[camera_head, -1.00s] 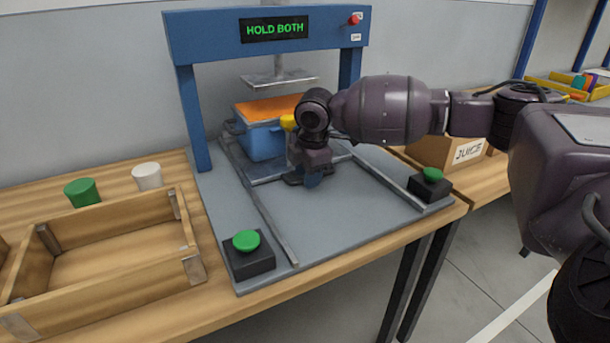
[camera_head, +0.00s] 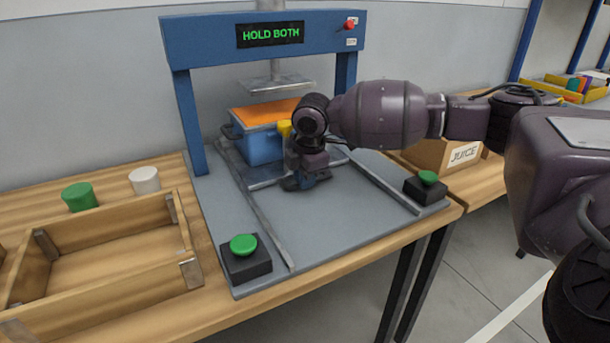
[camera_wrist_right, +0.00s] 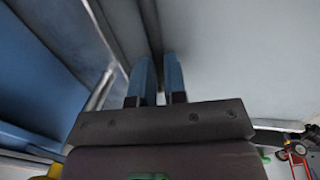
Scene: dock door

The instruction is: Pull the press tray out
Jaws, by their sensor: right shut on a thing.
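The press tray (camera_head: 268,178) is a flat grey tray between the press rails, with a blue bin (camera_head: 264,149) with an orange top on it, below the press head. My right gripper (camera_head: 303,183) is low at the tray's front side, pointing down, in front of the bin. It is shut on a part that I take to be the tray's handle. In the right wrist view its two blue fingers (camera_wrist_right: 157,78) stand close together, and the gripped part is mostly hidden. My left gripper is not in view.
The blue press frame (camera_head: 185,120) shows a green "HOLD BOTH" sign (camera_head: 270,34). Green buttons stand at the left front (camera_head: 243,246) and right front (camera_head: 428,178). The grey bed (camera_head: 330,225) in front is clear. A wooden tray (camera_head: 100,300) is at left, a juice box (camera_head: 435,150) at right.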

